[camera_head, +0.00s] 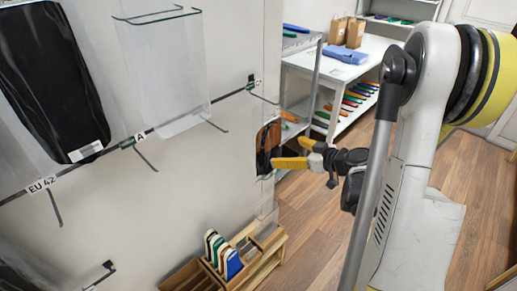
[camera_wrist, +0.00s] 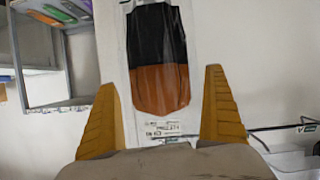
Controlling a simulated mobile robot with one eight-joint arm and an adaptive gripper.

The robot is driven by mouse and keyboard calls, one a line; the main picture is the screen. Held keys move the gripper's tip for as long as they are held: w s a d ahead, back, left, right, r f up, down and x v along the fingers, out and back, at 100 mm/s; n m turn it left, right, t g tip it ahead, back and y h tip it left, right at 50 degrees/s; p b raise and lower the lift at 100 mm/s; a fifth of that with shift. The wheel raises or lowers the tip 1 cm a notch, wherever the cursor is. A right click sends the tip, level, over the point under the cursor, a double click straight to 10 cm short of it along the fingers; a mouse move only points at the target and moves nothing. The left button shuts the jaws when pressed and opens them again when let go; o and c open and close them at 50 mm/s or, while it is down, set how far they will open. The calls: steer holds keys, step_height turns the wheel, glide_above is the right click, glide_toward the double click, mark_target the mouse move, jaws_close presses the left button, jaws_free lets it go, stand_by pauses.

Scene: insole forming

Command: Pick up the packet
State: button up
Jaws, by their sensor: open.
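A clear packet (camera_wrist: 160,60) with a black and orange insole shape inside hangs against the white wall. It has a white printed label near its lower end. In the head view this packet (camera_head: 267,145) is partly hidden by my gripper. My gripper (camera_head: 287,153) is open, with its yellow fingers at the packet. In the wrist view the fingers (camera_wrist: 161,80) stand to the left and right of the packet, with gaps showing. I cannot tell how far the fingertips are from it in depth.
A black packet (camera_head: 55,80) and an empty-looking clear holder (camera_head: 165,70) hang on the wall at left, with hooks sticking out. A wooden organizer (camera_head: 262,262) stands below. A white shelf unit (camera_head: 345,75) with colored insoles is behind. Wooden floor (camera_head: 320,215) is open at right.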

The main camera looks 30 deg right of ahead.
mark_target(273, 146)
steer(key=x, duration=0.2)
steer(key=b+x, duration=0.1)
steer(key=x, duration=0.1)
steer(key=b+x, duration=0.1)
steer(key=x, duration=0.2)
steer(key=shift+w+d, duration=0.2)
steer(key=shift+d, duration=0.05)
steer(key=shift+w+a+f+b, duration=0.1)
steer(key=shift+w+b, duration=0.2)
steer(key=shift+w, duration=0.15)
steer(key=c, duration=1.4)
